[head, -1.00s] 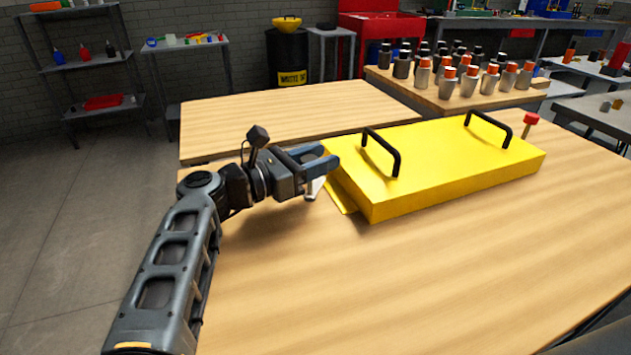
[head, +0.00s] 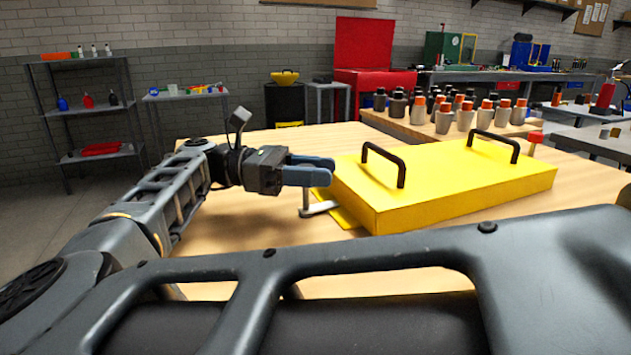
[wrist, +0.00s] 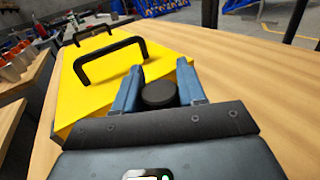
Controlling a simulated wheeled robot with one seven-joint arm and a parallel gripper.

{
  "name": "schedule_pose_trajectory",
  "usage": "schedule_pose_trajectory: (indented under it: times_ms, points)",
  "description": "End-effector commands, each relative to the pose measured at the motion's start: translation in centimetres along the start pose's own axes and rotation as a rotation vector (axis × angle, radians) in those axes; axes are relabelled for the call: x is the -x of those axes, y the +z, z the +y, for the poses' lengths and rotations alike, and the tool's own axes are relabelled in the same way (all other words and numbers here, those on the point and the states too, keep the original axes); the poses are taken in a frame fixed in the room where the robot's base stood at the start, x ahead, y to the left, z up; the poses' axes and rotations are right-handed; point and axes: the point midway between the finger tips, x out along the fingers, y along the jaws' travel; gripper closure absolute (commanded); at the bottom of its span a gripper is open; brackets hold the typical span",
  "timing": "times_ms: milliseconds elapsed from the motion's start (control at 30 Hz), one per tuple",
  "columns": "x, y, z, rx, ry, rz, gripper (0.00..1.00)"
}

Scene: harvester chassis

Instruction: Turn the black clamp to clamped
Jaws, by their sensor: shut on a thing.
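The black clamp shows in the wrist view as a round black knob (wrist: 159,95) between my gripper's two blue fingers. In the head view the knob is hidden by the fingers, and a silver post and foot (head: 318,208) show below them at the left end of the yellow box (head: 440,190). My gripper (head: 328,170) is level and shut on the knob, beside the box; it also shows in the wrist view (wrist: 158,78). The clamp's exact angle cannot be told.
The yellow box has two black handles (head: 384,150) on top and a red knob (head: 535,138) at its far right end. Bottles (head: 465,120) with orange and black caps stand behind. My own arm link fills the head view's foreground. The wooden table (head: 265,225) is clear left of the box.

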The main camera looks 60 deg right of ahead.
Motion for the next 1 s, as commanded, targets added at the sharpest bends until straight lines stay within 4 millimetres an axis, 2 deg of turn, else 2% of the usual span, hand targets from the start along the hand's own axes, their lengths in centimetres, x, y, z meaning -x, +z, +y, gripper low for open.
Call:
schedule_pose_trajectory:
  times_ms: [633, 667, 867, 1000]
  points:
    - [0.05, -0.05, -0.11, 0.001, -0.051, 0.001, 0.9]
    - [0.04, -0.05, -0.11, 0.001, -0.051, 0.001, 0.59]
    - [0.03, -0.04, -0.1, 0.001, -0.051, 0.001, 0.4]
    - [0.02, -0.03, -0.09, 0.001, -0.051, 0.001, 0.39]
